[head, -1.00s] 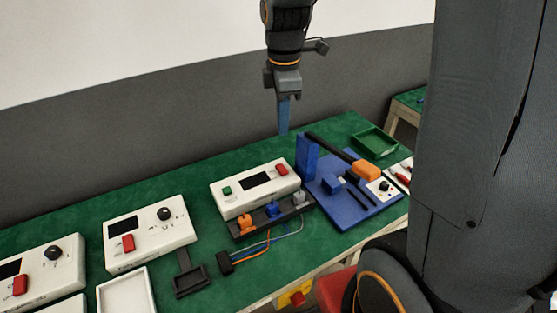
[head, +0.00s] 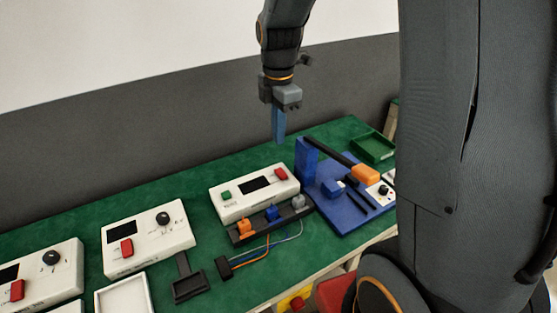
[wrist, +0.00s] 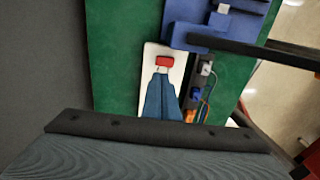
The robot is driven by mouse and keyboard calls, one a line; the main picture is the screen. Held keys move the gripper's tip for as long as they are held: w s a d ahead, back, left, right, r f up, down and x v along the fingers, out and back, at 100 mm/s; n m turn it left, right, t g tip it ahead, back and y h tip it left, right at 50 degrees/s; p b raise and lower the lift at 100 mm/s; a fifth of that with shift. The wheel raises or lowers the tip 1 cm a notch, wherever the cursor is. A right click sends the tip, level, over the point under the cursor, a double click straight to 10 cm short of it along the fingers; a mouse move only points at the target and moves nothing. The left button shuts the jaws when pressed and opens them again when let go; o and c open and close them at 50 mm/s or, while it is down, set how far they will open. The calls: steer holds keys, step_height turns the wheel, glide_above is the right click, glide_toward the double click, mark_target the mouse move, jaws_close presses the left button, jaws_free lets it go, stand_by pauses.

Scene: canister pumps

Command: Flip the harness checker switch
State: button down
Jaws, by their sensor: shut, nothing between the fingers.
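The harness checker (head: 230,206) is a white box with a dark display, a green button and a red switch (head: 281,174) at its right end. A dark rail in front of it holds orange, blue and grey connectors with wires. My gripper (head: 278,140) is shut and empty, with blue fingers pointing down, above and behind the checker and apart from it. In the wrist view, the fingertips (wrist: 161,76) appear just below the red switch (wrist: 164,62) and cover much of the white box (wrist: 151,58); the height gap cannot be judged there.
A blue fixture (head: 340,208) with an upright post and a black bar with an orange end stands right of the checker. A green tray (head: 373,149) lies behind it. Two white boxes with knobs and red switches, one here (head: 148,238), stand left. Green table is bare behind the checker.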

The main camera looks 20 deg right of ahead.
mark_target(278, 170)
step_height(278, 170, down, 10)
steer(key=shift+f+p, duration=0.1)
steer(key=shift+p, duration=0.9)
